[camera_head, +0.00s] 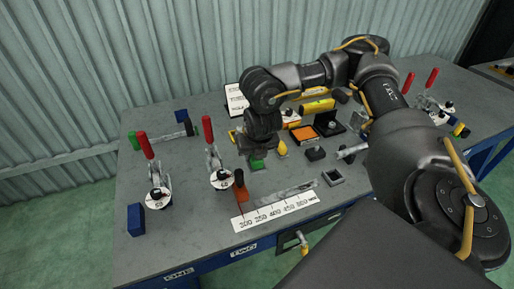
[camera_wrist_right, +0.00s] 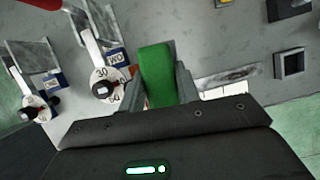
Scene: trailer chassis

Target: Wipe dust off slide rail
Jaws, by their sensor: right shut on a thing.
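My right gripper (camera_head: 257,156) is above the bench, left of its middle. It is shut on a green block (camera_head: 257,164). In the right wrist view the green block (camera_wrist_right: 157,75) sits between the fingers (camera_wrist_right: 158,82). A flat grey metal strip (camera_head: 291,191), which looks like the slide rail, lies along a white scale plate (camera_head: 276,213) near the front edge. The strip also shows in the right wrist view (camera_wrist_right: 225,78), right of the gripper, with a pale mark on it. The green block is apart from the strip. My left gripper is not in view.
Red-handled clamps with round dials stand at the left (camera_head: 158,198) and beside the scale (camera_head: 221,179). An orange-brown upright block (camera_head: 240,185) stands by the scale's left end. A square grey socket (camera_head: 333,177) is right of the strip.

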